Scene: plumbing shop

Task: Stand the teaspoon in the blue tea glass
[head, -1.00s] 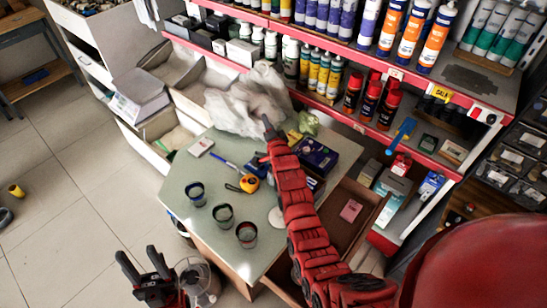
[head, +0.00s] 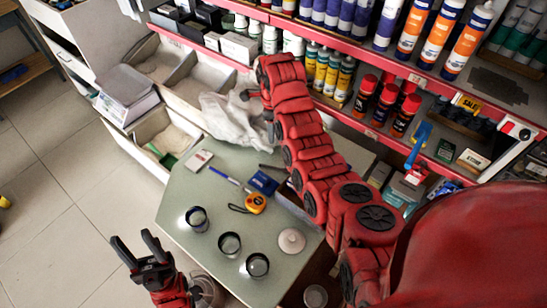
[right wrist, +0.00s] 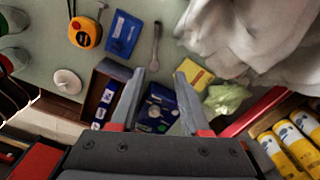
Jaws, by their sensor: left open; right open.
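Three tea glasses stand in a slanting row on the grey-green table: the far-left glass (head: 197,219), the middle glass (head: 230,244) and the near-right glass (head: 257,265). Their tints are too faint now to tell which is blue. The teaspoon (right wrist: 155,45) lies flat on the table in the right wrist view, its handle pointing up the picture. My right gripper (right wrist: 158,79) is open and empty, with the spoon just beyond the gap between its fingertips. In the head view my right arm hides much of that spot. My left gripper (head: 134,240) is open and empty, off the table's left edge.
Near the spoon lie a blue box (right wrist: 124,33), a yellow tape measure (right wrist: 85,33), a yellow card (right wrist: 197,78) and a white plastic bag (right wrist: 245,35). A white round lid (head: 291,241) lies right of the glasses. Shelves of bottles (head: 335,75) stand behind.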

